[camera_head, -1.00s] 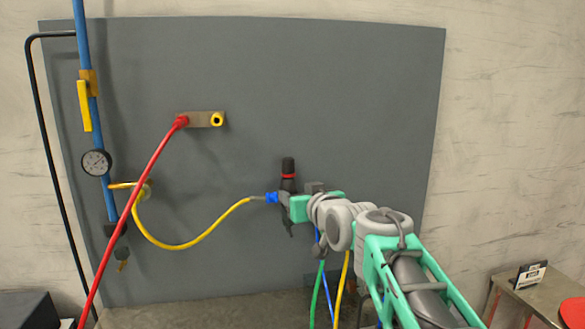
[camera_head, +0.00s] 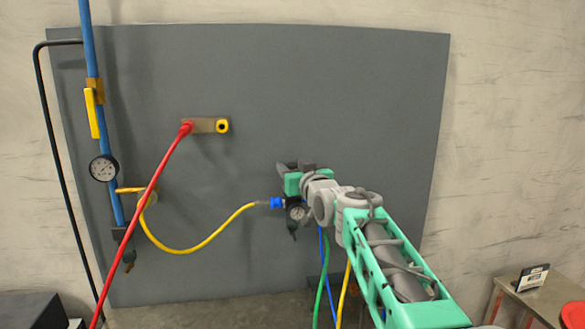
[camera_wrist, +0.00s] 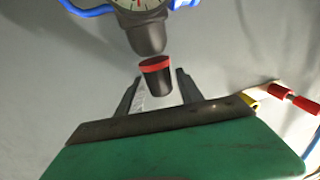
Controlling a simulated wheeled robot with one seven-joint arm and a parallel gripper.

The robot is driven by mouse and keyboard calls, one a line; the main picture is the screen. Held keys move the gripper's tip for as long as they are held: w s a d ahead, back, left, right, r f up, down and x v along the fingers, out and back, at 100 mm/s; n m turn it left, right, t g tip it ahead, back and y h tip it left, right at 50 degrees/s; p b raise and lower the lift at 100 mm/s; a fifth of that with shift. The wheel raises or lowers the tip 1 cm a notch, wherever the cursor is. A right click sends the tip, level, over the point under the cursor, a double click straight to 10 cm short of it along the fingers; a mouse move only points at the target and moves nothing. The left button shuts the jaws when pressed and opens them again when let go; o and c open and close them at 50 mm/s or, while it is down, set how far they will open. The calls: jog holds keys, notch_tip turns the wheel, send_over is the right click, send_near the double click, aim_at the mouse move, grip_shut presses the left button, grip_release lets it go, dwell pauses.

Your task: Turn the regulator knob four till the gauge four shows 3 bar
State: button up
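The regulator knob (camera_wrist: 158,80) is black with a red ring. In the wrist view its end lies between the two fingers of my gripper (camera_wrist: 157,92), with a gap on each side. My gripper is open around it and holds nothing. In the head view my gripper (camera_head: 290,172) is at the regulator and hides the knob. The gauge (camera_head: 296,212) shows just below it, small and dark-rimmed. In the wrist view the gauge (camera_wrist: 138,5) is cut by the top edge. A red needle or mark shows on its white face, but I cannot read the pressure.
A yellow hose (camera_head: 205,240) with a blue connector (camera_head: 276,203) joins the regulator's left side. Blue, green and yellow hoses hang below. A red hose (camera_head: 150,190), another gauge (camera_head: 104,168) and a blue pipe (camera_head: 88,40) are left. The panel (camera_head: 370,110) right of the regulator is clear.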

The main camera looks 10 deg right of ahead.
grip_shut()
jog(key=shift+n+y, duration=0.3)
jog(key=shift+y, duration=0.2)
